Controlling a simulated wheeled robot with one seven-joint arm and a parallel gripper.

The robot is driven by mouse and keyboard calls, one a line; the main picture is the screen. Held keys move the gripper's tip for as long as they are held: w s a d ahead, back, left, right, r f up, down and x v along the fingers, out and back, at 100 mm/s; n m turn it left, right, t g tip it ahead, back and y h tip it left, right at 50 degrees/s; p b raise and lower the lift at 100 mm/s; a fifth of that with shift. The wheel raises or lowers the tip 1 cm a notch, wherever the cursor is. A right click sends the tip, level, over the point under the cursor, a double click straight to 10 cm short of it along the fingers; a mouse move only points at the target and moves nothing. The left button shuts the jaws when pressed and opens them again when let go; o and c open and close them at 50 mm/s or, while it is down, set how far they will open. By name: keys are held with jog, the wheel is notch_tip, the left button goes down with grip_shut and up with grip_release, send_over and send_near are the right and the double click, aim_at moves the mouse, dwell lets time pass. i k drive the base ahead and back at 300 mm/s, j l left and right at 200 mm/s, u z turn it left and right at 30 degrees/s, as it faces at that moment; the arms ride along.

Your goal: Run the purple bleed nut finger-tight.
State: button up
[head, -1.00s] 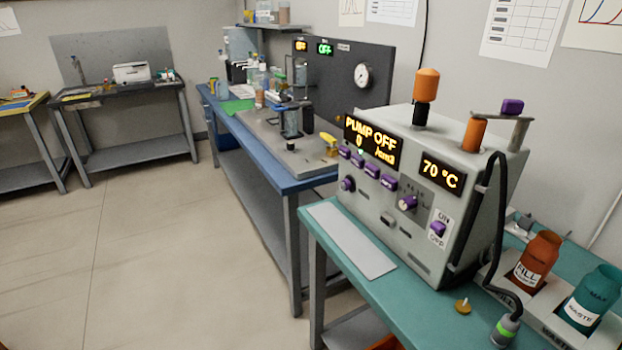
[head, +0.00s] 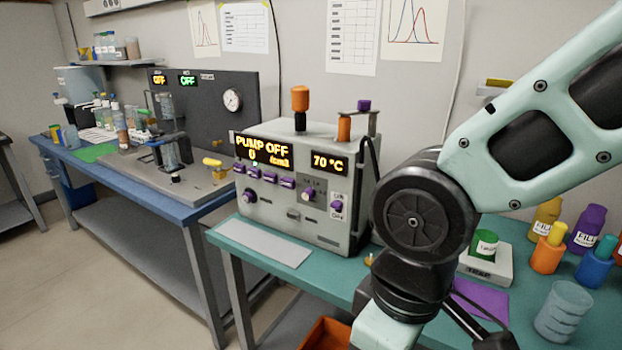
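A grey bench instrument (head: 285,190) reads "PUMP OFF", 0 and "70 °C". A small purple piece (head: 364,105) sits on top, on a bracket by an orange cylinder (head: 344,129). Other purple parts are front-panel buttons (head: 271,178), a knob (head: 249,196) and a switch (head: 337,207). I cannot tell which purple part is the bleed nut, or whether it shows at all. My arm crosses the right half of the view, in front of the bench. My gripper is not in view.
The teal bench (head: 230,238) carries a grey plate (head: 263,243), a brass-coloured piece (head: 370,259) partly behind my arm, a scale (head: 490,268) with a green cup (head: 484,244), coloured bottles (head: 548,250) and a clear beaker (head: 563,312). An orange bin (head: 325,335) is below. Floor is clear at left.

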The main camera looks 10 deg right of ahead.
aim_at(247, 197)
jog(key=i+j+u, duration=0.15)
jog(key=u, duration=0.3)
jog(key=i+u, duration=0.3)
jog(key=u, duration=0.15)
jog(key=i+u, duration=0.25)
jog(key=u, duration=0.2)
